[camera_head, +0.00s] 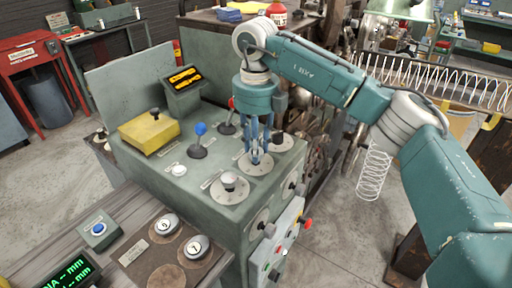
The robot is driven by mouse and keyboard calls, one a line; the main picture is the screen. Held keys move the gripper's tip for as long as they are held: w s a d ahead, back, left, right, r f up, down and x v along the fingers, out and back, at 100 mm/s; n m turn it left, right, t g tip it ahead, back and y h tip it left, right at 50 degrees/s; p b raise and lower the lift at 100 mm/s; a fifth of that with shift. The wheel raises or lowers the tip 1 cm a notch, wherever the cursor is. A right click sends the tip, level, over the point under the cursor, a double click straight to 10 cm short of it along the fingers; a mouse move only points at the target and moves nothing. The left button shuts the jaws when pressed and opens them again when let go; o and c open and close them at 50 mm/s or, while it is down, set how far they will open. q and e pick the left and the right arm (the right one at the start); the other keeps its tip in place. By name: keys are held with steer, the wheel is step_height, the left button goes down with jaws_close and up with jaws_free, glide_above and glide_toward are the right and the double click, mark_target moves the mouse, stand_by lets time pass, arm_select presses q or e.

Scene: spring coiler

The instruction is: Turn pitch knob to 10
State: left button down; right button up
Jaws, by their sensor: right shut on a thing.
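The grey-green control console (150,75) carries several knobs on pale round dials. My right gripper (256,158) points down and is shut on a knob over the middle dial (257,170). The fingers hide most of that knob. A second knob (229,181) with a pale top stands nearer on its own dial, and a dark one (278,140) stands farther back. The labels and dial numbers are too small to read, so I cannot tell which is the pitch knob. My left gripper is not in view.
A blue-topped lever (200,130), a red-topped lever (231,104) and a yellow block (150,131) stand left of my gripper. A green display (69,274) and numbered round pieces (196,247) are in front. A coiled spring (375,174) hangs at right.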

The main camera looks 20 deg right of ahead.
steer(key=shift+w+r+m, duration=0.15)
steer(key=shift+r+m, duration=0.1)
steer(key=shift+m, duration=0.25)
steer(key=o, duration=1.1)
steer(key=shift+o, duration=0.2)
steer(key=shift+f, duration=0.1)
step_height(320, 180, up, 12)
